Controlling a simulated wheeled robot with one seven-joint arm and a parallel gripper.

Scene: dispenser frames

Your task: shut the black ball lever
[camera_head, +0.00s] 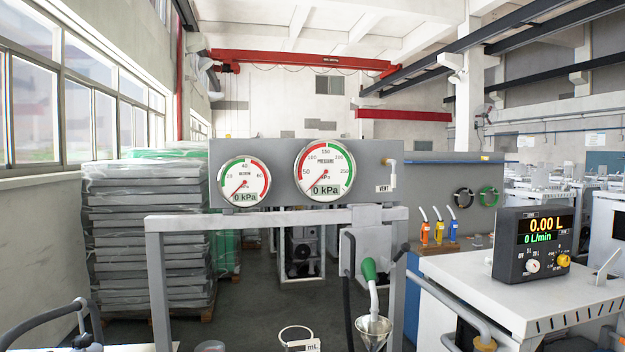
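I cannot make out a clear black ball lever in the head view. A small dark lever-like piece (401,253) sticks up at the right side of the grey box on the frame; I cannot tell whether it ends in a ball or whether it is the lever named. A nozzle with a green grip (369,269) hangs at that box, with its spout pointing down over a metal funnel (374,325). My gripper is not in view.
A grey frame (270,219) carries two gauges, both reading 0 kPa. A black display unit (533,243) reading 0.00 L stands on a white bench (470,284) at right. Wrapped stacks (150,240) stand at left. A cup marked mL (297,338) is at the bottom.

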